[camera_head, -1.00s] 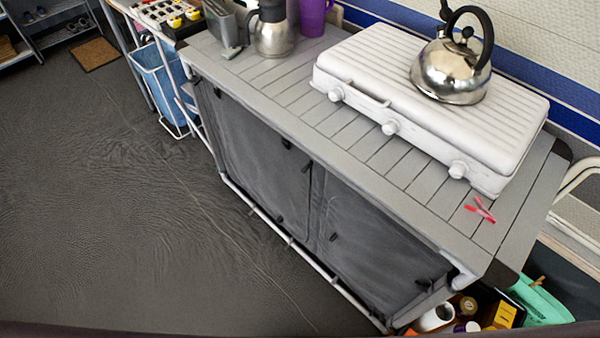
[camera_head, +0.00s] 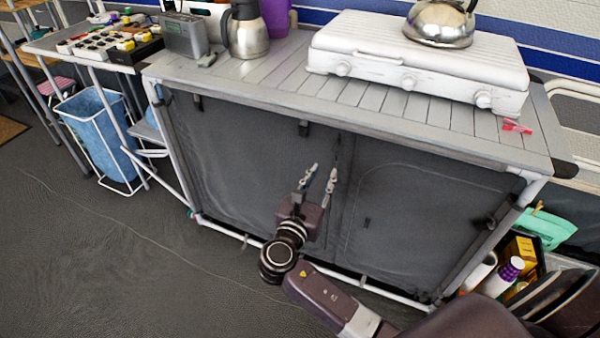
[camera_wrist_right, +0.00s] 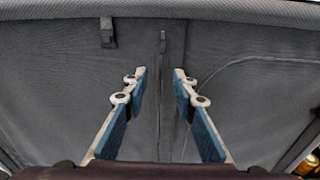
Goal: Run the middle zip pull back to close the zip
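The grey fabric front of the cupboard (camera_head: 255,150) has a vertical zip seam near its middle. A small dark zip pull (camera_wrist_right: 162,42) hangs high on this seam in the right wrist view; it is too small to make out clearly in the head view. My right gripper (camera_head: 321,172) is in front of the cupboard's middle, fingers pointing up and towards the fabric. In the right wrist view its two fingers (camera_wrist_right: 160,75) are apart with nothing between them, and the pull shows beyond and above the gap. My left gripper is not in view.
A dark strap tab (camera_wrist_right: 107,32) hangs left of the pull, under the worktop edge (camera_head: 400,130). A white stove (camera_head: 420,65) with a kettle (camera_head: 440,22) stands on top. A blue bin (camera_head: 95,125) is at left; a crate of bottles is at right.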

